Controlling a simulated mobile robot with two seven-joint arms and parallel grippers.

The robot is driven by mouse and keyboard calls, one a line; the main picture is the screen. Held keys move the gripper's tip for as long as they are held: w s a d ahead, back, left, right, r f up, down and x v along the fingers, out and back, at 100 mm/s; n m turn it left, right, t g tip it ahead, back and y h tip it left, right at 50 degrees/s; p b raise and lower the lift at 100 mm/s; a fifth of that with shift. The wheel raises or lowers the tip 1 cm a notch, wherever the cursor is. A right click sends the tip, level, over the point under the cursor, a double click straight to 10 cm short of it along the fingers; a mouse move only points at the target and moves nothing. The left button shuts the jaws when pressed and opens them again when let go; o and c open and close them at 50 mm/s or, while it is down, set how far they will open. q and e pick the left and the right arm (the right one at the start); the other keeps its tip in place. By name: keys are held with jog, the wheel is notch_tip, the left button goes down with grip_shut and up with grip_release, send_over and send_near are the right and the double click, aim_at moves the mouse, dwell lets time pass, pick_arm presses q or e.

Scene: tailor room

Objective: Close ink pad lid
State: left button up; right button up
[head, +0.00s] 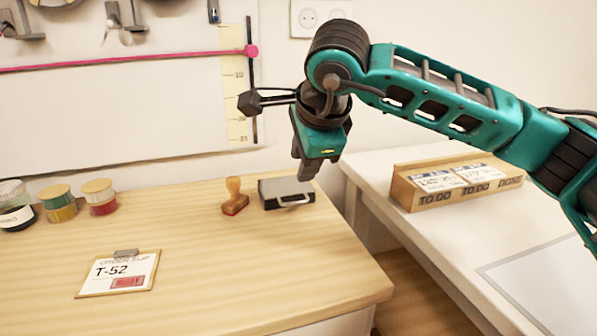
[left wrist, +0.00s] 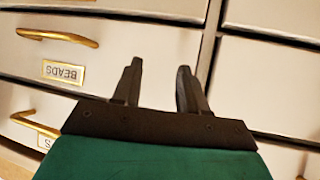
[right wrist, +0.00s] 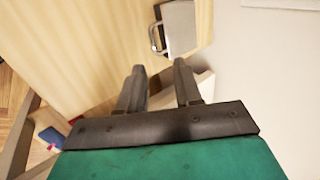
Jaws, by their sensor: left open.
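The ink pad (head: 287,193) is a small dark box with a grey lid and a loop handle at its front. It sits near the back right of the wooden table. The lid looks to lie flat over the box; I cannot tell whether it is fully shut. The ink pad also shows at the top of the right wrist view (right wrist: 181,28). My right gripper (head: 306,174) hangs above and just right of the ink pad, fingers down, apart and empty. My left gripper (left wrist: 159,65) is open and empty in front of drawers, outside the head view.
A wooden stamp (head: 235,196) stands just left of the ink pad. A clipboard (head: 118,273) and several jars (head: 99,197) are on the table (head: 220,285). A white table (head: 440,240) with a wooden card box (head: 455,182) stands to the right, across a gap.

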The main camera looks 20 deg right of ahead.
jog(key=v, duration=0.4)
jog(key=shift+f, duration=0.1)
